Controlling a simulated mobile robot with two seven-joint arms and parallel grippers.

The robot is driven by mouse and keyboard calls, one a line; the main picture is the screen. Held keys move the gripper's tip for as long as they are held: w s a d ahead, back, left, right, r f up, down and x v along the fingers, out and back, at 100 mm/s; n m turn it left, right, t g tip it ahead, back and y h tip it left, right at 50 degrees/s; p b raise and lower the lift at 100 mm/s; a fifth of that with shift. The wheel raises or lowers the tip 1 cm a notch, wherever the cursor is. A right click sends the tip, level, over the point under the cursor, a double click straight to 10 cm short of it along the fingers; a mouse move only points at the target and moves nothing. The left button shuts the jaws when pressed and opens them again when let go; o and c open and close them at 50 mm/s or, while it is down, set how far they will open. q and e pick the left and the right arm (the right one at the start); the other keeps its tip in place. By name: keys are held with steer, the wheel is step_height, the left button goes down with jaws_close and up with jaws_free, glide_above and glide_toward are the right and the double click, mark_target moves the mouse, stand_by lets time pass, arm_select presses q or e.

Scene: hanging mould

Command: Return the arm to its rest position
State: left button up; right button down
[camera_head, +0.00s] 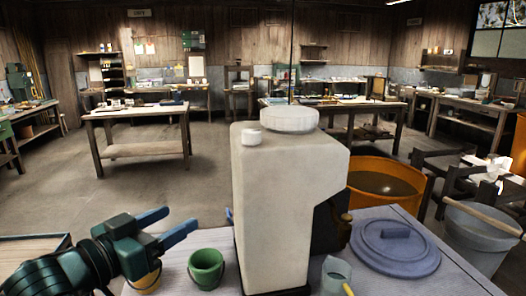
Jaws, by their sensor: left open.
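My left arm comes in from the lower left. Its gripper (180,218) has two blue fingers spread apart with nothing between them. It is left of a tall white mould (272,200) and apart from it in the picture. My right gripper is not in view.
A green bucket (206,268) and a yellow bucket (146,282) are near the gripper; the arm partly covers the yellow one. A blue lid (395,248) and a pale cup (336,272) lie right of the mould. An orange tub (402,172) and grey bucket (478,240) stand beyond.

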arm_select(q)
steer(key=s+f+n+g+y+p, duration=0.1)
steer(key=s+f+n+y+p, duration=0.25)
steer(key=f, duration=1.65)
steer(key=s+d+f+g+y+b, duration=0.1)
steer(key=s+f+g+y, duration=0.1)
steer(key=s+f, duration=1.2)
steer(key=shift+d+f+g+y, duration=0.25)
steer(key=shift+f+g+y, duration=0.05)
steer(key=shift+y, duration=0.25)
